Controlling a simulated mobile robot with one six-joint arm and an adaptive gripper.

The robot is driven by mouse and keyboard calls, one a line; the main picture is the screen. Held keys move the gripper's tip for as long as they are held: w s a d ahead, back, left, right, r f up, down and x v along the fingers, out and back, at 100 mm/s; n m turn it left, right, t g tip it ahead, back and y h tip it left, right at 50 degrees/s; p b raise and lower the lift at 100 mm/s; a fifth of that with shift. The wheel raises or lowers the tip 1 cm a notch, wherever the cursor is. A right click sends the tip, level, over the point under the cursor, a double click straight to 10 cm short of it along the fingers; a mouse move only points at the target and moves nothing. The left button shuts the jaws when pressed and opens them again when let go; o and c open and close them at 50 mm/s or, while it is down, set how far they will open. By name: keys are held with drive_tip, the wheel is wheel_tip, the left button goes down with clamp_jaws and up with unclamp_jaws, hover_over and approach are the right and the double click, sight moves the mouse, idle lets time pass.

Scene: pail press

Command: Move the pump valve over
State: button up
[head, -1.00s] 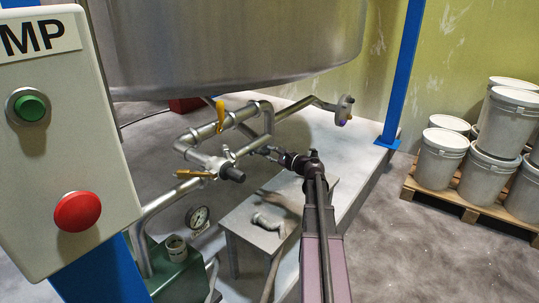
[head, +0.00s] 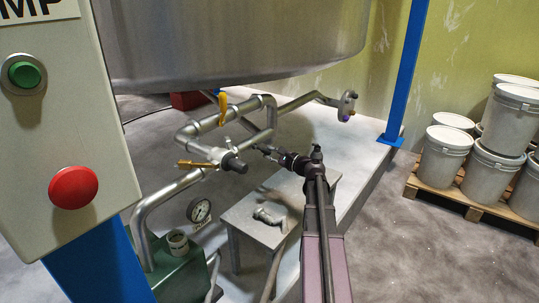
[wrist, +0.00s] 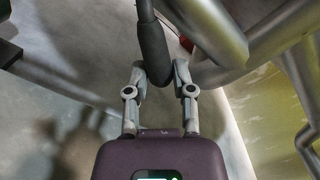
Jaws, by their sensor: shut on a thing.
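The pump valve (head: 216,155) sits in the steel pipework under the tank. A dark cylindrical grip (head: 234,164) sticks out from it to the right. In the wrist view the dark grip (wrist: 153,48) runs down between the two fingers of my gripper (wrist: 158,74). My gripper is shut on its lower end. In the head view my gripper (head: 262,150) reaches in from the right beside the grip, and its fingertips are small and partly hidden there.
The tank (head: 235,45) hangs low over the pipes. A control panel (head: 65,110) with green and red buttons is at left. White pails (head: 490,165) stand on a pallet at right.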

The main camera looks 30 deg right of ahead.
drive_tip(key=shift+s+a+f+b, duration=0.3)
drive_tip(key=shift+a+f+b, duration=0.4)
drive_tip(key=shift+f, duration=0.1)
drive_tip(key=shift+s+a+f+b, duration=0.3)
drive_tip(key=shift+a+f+b, duration=0.15)
drive_tip(key=shift+a, duration=0.35)
drive_tip(key=shift+a+f, duration=0.1)
drive_tip(key=shift+a, duration=0.15)
drive_tip(key=shift+s+a, duration=0.1)
drive_tip(key=shift+a, duration=0.05)
drive_tip(key=shift+o, duration=0.4)
drive_tip(key=shift+s+a+f, duration=0.1)
drive_tip(key=shift+s+a, duration=0.05)
drive_tip(key=shift+a, duration=0.35)
drive_tip(key=shift+s+a+f, duration=0.1)
drive_tip(key=shift+s+a, duration=0.05)
drive_tip(key=shift+a, duration=0.3)
